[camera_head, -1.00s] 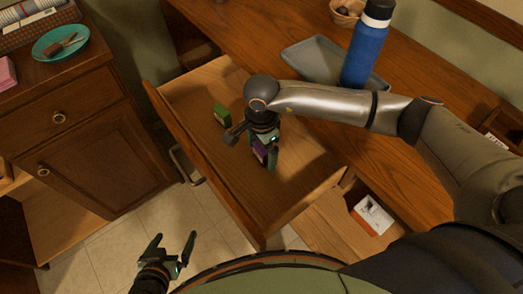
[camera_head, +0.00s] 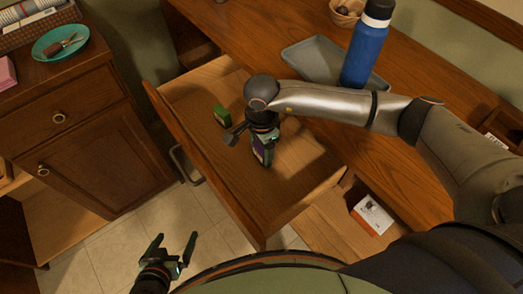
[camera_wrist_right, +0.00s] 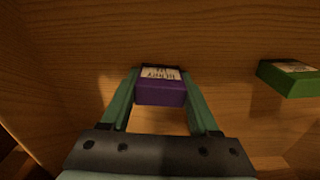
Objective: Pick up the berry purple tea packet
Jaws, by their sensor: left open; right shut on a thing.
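The berry purple tea packet (camera_wrist_right: 160,92) is a small purple box with a white label. In the right wrist view it sits between the two green fingers of my right gripper (camera_wrist_right: 160,100), which is shut on it. In the head view the packet (camera_head: 259,150) is partly hidden by my right gripper (camera_head: 264,158), inside the open wooden drawer (camera_head: 210,165). I cannot tell whether the packet touches the drawer floor. My left gripper (camera_head: 178,248) is open and empty, low in front of the drawer.
A green packet (camera_head: 222,114) stands in the drawer; it also shows in the right wrist view (camera_wrist_right: 290,77). A blue bottle (camera_head: 367,48) and a grey tray (camera_head: 312,60) stand on the counter. A white box (camera_head: 373,215) lies lower right.

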